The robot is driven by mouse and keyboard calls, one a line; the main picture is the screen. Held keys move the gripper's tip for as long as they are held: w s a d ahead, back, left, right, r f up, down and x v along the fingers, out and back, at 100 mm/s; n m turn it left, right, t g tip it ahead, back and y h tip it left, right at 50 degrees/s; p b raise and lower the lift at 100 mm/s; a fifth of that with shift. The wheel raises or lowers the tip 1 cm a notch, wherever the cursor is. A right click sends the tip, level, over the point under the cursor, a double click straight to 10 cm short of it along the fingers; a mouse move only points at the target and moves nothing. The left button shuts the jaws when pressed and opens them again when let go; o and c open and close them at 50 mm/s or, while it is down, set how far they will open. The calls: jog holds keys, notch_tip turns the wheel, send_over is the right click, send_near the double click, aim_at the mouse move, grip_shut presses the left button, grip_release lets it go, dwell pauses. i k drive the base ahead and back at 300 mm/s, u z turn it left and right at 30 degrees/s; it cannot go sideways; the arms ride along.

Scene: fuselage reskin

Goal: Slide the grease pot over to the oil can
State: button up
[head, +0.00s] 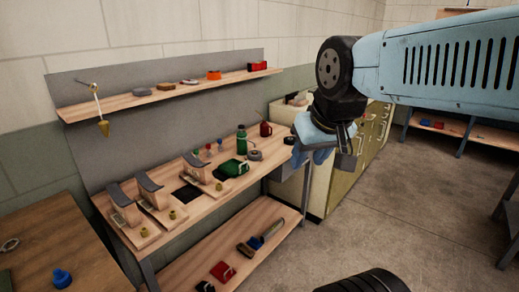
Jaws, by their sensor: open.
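A small dark red can with a thin spout (265,129), which looks like the oil can, stands upright at the back right of the workbench top. A low grey round item (254,155) lies in front of it, apart from it; I cannot tell whether this is the grease pot. A green bottle (241,139) stands just left of the red can. My gripper (309,157) is open, points downward and hangs at the right end of the bench, right of these items. Nothing shows between its fingers, though the wrist hides part of them.
A green item (232,168) lies near the bench's front edge. Curved grey pieces on wooden blocks (150,191) fill the left. A wall shelf (165,93) holds several small items. A lower shelf (195,262) carries tools. An olive cabinet (347,178) stands to the right.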

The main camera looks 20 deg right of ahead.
aim_at(242, 141)
jog(key=i, duration=0.95)
jog(key=z, duration=0.05)
